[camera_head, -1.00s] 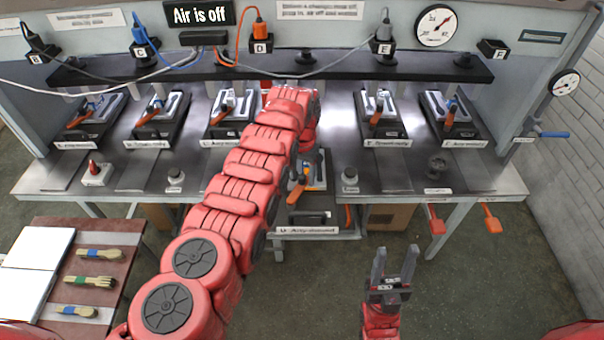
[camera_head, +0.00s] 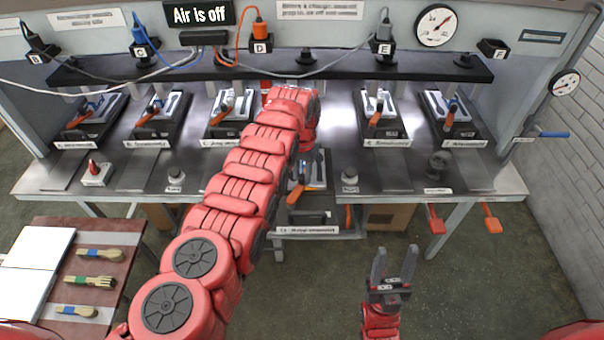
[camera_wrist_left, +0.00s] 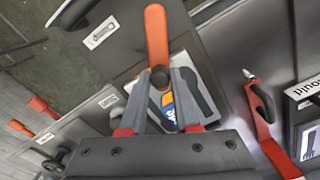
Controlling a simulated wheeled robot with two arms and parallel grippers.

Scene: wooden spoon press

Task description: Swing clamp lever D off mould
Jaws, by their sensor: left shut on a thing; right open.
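Clamp lever D (camera_head: 295,193) is an orange handle on the mould at the front middle of the bench, partly behind my left arm. In the left wrist view the lever (camera_wrist_left: 156,35) points away from my left gripper (camera_wrist_left: 163,76), toward the top of the picture. That gripper's fingers are closed around a dark round part at the lever's near end. The pale mould (camera_wrist_left: 205,85) with its dark spoon shape lies beneath the fingers. In the head view my left fingertips are mostly hidden. My right gripper (camera_head: 394,262) is open and empty over the floor in front of the bench.
Other moulds with orange levers stand along the bench, such as a mould to the right (camera_head: 380,110). A grey knob (camera_head: 349,178) is close right of mould D. A brown table (camera_head: 125,240) with brushes is at front left. The floor at front right is clear.

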